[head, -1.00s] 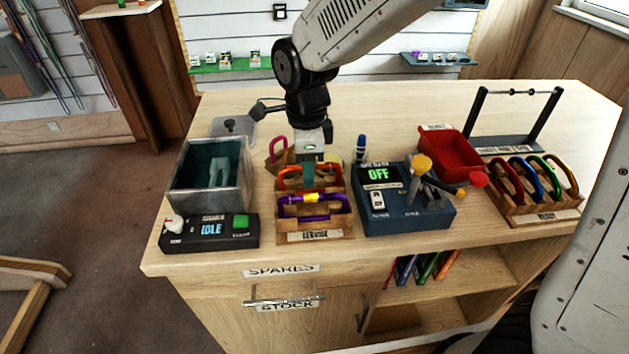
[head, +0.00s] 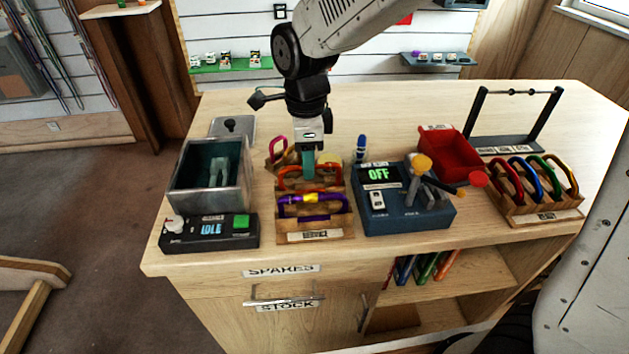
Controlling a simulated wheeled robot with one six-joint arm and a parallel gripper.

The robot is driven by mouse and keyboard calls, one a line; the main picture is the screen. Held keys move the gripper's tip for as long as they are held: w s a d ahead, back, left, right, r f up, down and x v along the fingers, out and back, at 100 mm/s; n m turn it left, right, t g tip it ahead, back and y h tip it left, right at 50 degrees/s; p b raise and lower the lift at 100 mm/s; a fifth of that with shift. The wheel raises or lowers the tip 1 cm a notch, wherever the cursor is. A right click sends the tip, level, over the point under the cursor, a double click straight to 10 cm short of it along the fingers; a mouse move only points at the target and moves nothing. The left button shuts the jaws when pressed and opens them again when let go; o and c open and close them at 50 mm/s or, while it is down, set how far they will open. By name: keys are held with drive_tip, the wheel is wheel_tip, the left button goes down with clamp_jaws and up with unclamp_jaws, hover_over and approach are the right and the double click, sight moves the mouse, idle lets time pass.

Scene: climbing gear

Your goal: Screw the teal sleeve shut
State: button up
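The service rack (head: 316,238) is a wooden block holding several carabiners. The front one (head: 325,211) is purple with a yellow sleeve. Behind it stands an orange-red one (head: 283,183), and at the back a pink one (head: 277,147).
Left of the rack are an open metal bin (head: 177,195) and a control box reading IDLE (head: 209,233). Right are a blue tester reading OFF (head: 405,215), a red tray (head: 450,152) and another carabiner rack (head: 538,208). A blue marker-like object (head: 361,148) stands close behind the tester.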

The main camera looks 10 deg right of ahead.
drive_tip(key=shift+r, duration=0.5)
drive_tip(key=shift+s, duration=0.7)
drive_tip(key=shift+f, duration=0.1)
drive_tip(key=shift+a+f, duration=0.1)
drive_tip(key=shift+f, duration=1.25)
drive_tip(key=shift+w, duration=0.75)
